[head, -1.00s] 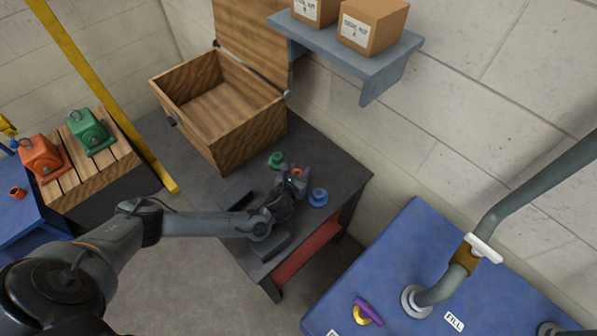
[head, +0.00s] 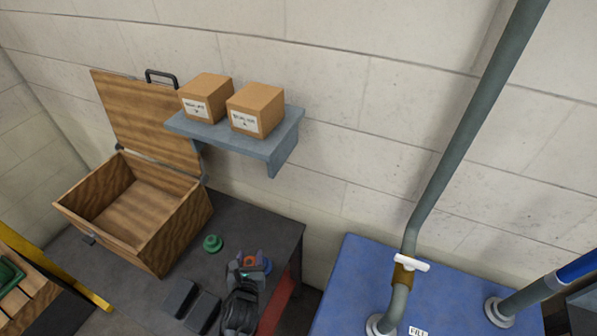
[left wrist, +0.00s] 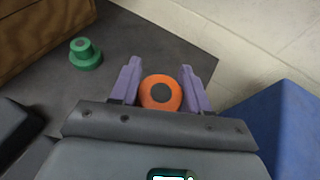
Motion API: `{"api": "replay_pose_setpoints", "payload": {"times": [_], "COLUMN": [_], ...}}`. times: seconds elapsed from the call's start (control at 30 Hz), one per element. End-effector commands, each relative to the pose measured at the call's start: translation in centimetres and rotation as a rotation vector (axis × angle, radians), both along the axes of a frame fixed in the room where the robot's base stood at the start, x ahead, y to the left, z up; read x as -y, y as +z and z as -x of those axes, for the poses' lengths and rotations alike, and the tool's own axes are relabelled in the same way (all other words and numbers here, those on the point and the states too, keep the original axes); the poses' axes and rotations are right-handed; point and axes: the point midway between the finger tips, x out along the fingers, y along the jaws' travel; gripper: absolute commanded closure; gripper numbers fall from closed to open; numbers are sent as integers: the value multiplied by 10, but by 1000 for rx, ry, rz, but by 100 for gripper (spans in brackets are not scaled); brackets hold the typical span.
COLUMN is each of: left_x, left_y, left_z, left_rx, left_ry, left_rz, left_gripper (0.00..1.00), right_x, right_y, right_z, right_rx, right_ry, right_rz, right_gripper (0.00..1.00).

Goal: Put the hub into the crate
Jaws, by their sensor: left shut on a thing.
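My left gripper (head: 249,266) is over the dark bench with its fingers on either side of an orange hub (head: 250,260). In the left wrist view, the purple fingers (left wrist: 160,78) are shut on the orange hub (left wrist: 160,92), a ring with a dark centre. A green hub (head: 213,243) stands on the bench to its left; it also shows in the left wrist view (left wrist: 85,54). My right gripper is out of view.
A wall shelf (head: 236,138) with two cardboard boxes (head: 207,97) (head: 255,109) overhangs the bench's back. Two dark blocks (head: 179,298) (head: 203,312) lie in front of the crate. A blue tank (head: 350,275) with a grey pipe (head: 455,140) stands at the right.

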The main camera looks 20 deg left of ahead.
Motion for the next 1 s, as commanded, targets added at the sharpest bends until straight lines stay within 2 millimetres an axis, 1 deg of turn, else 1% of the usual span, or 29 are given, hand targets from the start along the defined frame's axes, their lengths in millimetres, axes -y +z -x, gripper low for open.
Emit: {"api": "replay_pose_setpoints", "payload": {"times": [0.07, 0.17, 0.27, 0.3, 0.43, 0.6, 0.7, 0.73, 0.77, 0.8, 0.97, 1.0], "left_x": [-1, -8, -7, -5, 6, 23, 36, 41, 48, 50, 53, 54], "left_y": [-3, 3, 18, 26, 58, 90, 101, 102, 100, 112, 139, 147], "left_z": [7, 6, -3, -8, -25, -37, -40, -40, -38, -37, -31, -29], "left_rx": [-2, 1, 2, 4, 5, 5, 5, 4, 2, 3, 8, 10], "left_ry": [7, 31, 4, -20, -124, -248, -314, -335, -363, -369, -370, -370], "left_rz": [0, 2, 3, 3, 1, -1, -2, -2, -1, -3, -5, -4], "left_gripper": [100, 100, 100, 100, 100, 100, 100, 100, 100, 100, 100, 100], "right_x": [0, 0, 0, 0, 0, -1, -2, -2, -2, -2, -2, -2], "right_y": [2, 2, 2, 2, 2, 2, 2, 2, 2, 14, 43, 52], "right_z": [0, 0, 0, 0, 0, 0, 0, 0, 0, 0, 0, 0], "right_rx": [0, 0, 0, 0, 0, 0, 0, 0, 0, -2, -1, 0], "right_ry": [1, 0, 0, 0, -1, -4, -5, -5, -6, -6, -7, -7], "right_rz": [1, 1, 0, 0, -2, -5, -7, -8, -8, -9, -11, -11], "right_gripper": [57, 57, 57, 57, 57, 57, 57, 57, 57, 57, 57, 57]}}
